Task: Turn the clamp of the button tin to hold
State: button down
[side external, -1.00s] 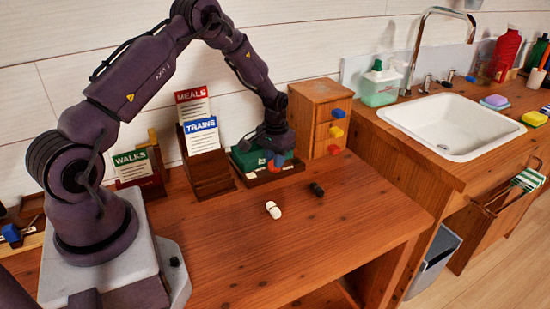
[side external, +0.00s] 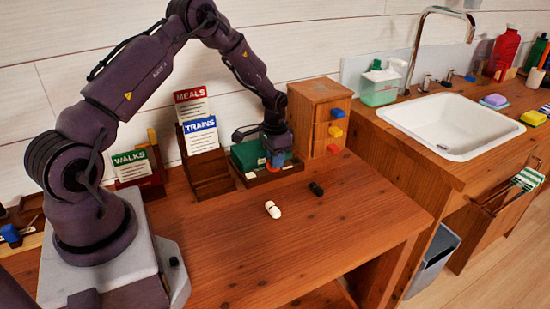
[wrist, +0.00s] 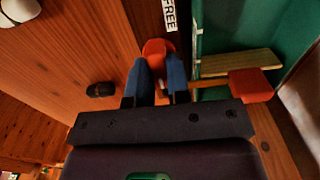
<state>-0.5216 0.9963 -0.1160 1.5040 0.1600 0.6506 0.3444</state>
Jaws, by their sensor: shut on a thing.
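The button tin appears as a green box (side external: 250,153) in a dark wooden holder at the back of the desk; its green side fills the upper right of the wrist view (wrist: 228,28). My gripper (side external: 276,160) is over its front right. In the wrist view my gripper (wrist: 158,62) has its two blue fingers closed about an orange-red knob (wrist: 157,47). The knob sits beside a white label reading FREE (wrist: 169,14). A tan bar (wrist: 238,64) and a second orange-red block (wrist: 250,86) lie right of the fingers. Whether the knob joins the bar is hidden.
A wooden drawer cabinet (side external: 314,102) stands close on the right, and a card rack (side external: 207,175) close on the left. A white object (side external: 272,209) and a dark object (side external: 316,189) lie in front. The desk front is clear.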

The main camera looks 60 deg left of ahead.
jog(key=c, duration=1.1)
grip_release()
notch_tip(320, 180, up, 13)
jog(key=shift+f, duration=0.1)
